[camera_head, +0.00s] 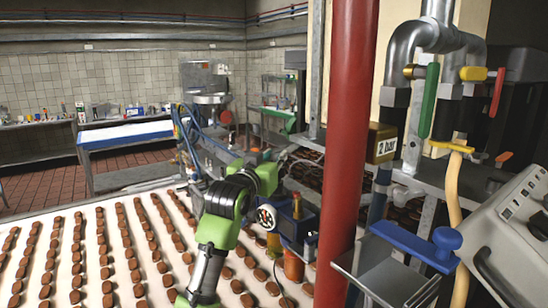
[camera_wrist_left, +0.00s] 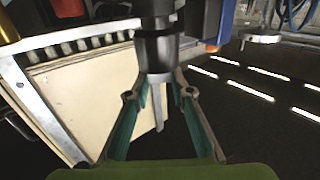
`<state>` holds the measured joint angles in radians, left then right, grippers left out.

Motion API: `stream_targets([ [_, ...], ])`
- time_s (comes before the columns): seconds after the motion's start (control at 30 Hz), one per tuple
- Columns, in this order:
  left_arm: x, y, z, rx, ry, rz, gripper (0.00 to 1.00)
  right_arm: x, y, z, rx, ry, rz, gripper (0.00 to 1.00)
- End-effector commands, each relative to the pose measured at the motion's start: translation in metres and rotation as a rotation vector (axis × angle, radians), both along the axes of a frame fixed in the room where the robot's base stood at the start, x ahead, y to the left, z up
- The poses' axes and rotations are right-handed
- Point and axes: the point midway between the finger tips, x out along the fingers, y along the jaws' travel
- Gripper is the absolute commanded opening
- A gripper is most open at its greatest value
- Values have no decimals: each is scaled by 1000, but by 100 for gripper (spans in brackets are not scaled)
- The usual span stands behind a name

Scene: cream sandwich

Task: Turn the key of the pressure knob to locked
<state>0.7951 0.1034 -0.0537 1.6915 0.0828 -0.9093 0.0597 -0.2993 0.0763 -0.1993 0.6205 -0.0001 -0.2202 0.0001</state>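In the left wrist view a black, stepped round knob (camera_wrist_left: 158,45) is straight ahead of my left gripper (camera_wrist_left: 163,78). A flat grey key (camera_wrist_left: 157,108) points from it toward the palm, between the two teal-lined fingers. Gaps show on both sides of the key; the fingertips are close to the knob's lower end, and I cannot tell whether they touch. In the head view my green and black left arm reaches up from the bottom, its green hand (camera_head: 265,178) left of the red pipe. The knob and key cannot be made out there. My right gripper is not in view.
A red pipe (camera_head: 348,150) stands upright close to the left hand. Rows of brown biscuits lie on a white belt (camera_head: 20,285) at left. A gold "2 bar" box (camera_head: 381,143), grey pipes and a grey control panel (camera_head: 510,235) are at right.

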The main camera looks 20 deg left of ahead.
Motion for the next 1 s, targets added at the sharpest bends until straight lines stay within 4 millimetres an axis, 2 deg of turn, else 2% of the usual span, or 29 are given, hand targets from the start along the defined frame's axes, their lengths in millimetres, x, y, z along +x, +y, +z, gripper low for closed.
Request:
stream_targets([
  [0.27,0,1,0,1,0,-10,0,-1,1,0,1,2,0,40],
  [0.57,1,4,-1,6,2,-153,0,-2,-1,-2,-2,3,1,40],
  [1.0,2,7,-5,5,5,-379,0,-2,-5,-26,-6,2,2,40],
])
